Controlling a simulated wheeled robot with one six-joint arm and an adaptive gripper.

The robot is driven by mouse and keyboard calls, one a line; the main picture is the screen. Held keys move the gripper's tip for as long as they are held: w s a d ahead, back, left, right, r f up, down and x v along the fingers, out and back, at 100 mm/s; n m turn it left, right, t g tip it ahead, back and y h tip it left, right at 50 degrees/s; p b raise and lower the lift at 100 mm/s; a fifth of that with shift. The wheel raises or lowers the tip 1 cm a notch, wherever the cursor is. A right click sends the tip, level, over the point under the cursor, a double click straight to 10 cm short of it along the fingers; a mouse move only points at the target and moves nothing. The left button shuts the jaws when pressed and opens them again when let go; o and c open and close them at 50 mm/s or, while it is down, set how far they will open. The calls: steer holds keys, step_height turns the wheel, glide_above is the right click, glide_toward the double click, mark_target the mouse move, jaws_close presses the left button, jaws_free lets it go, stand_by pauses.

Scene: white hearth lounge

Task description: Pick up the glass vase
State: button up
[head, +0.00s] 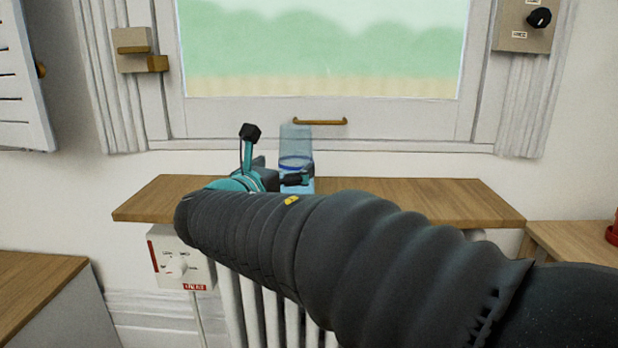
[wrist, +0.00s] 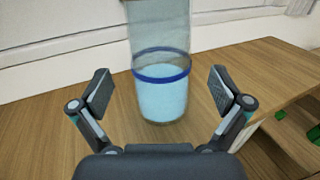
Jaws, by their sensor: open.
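The glass vase (wrist: 162,98) is a clear, pale blue cylinder with a dark blue band around it and light blue contents in its lower part. It stands upright on a wooden shelf (head: 400,194) below the window. In the head view the vase (head: 296,142) shows behind my arm, its lower part partly hidden by my gripper. My gripper (wrist: 160,92) is open, with one finger on each side of the vase in the wrist view. A gap shows between each finger and the glass. I cannot tell exactly how deep the vase sits between the fingers.
The window frame with a brass handle (head: 320,121) is close behind the shelf. A white radiator (head: 262,308) and a white control box (head: 180,260) are below it. A wooden surface (head: 570,240) with a red object (head: 613,234) is at right. The shelf is clear right of the vase.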

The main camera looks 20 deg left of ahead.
steer(key=w, duration=0.5)
steer(key=shift+d+r, duration=0.25)
steer(key=shift+d, duration=0.15)
steer(key=c, duration=1.7)
steer(key=shift+c, duration=0.5)
steer(key=shift+r, duration=0.1)
